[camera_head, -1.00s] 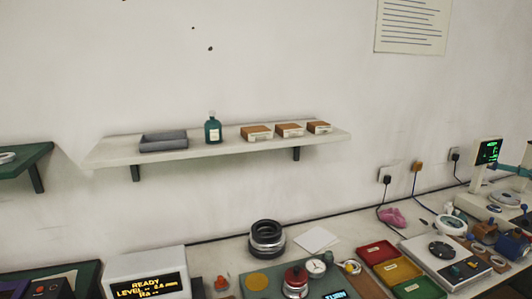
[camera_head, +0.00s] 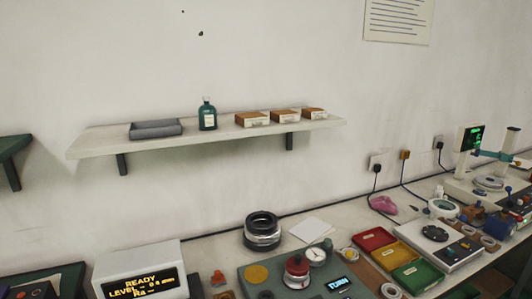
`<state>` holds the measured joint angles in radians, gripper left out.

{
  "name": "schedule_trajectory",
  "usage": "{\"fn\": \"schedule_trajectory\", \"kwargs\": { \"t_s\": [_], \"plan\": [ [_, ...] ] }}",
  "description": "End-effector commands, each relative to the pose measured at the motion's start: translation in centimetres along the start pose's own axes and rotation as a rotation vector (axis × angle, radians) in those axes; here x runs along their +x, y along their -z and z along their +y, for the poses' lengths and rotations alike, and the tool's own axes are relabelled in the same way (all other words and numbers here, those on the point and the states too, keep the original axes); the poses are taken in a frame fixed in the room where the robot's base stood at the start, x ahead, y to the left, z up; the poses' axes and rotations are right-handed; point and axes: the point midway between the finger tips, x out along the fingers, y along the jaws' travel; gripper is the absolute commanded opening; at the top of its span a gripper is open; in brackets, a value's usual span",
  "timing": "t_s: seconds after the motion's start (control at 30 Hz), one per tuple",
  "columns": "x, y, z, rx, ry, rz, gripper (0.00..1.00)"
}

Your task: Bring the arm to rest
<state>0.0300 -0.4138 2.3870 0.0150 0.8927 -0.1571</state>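My gripper is not in view, and no part of my arm can be made out for certain. The bench (camera_head: 210,250) runs along the wall at the lower right with instruments on it. A stack of black and silver bearing rings (camera_head: 262,232) stands on it near the middle. To its right, a red tray (camera_head: 373,239), a yellow tray (camera_head: 397,254) and a green tray (camera_head: 417,273) lie in a row.
A wall shelf (camera_head: 222,143) holds a grey tray (camera_head: 155,129), a green bottle (camera_head: 208,114) and several small boxes (camera_head: 252,119). A display box (camera_head: 141,268) reads READY. The right bench end is crowded with instruments. A white sheet (camera_head: 311,230) lies behind the trays.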

Motion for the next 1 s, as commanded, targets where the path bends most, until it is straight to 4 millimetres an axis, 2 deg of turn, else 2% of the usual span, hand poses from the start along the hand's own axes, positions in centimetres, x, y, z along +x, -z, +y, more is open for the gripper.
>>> {"fn": "schedule_trajectory", "kwargs": {
  "t_s": [0.03,0.1,0.43,0.77,1.0],
  "plan": [
    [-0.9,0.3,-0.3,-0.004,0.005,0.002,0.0],
    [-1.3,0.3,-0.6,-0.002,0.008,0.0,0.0],
    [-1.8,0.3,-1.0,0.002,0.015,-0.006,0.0],
    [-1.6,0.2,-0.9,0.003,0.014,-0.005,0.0],
    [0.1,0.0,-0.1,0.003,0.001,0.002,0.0]
  ]
}}
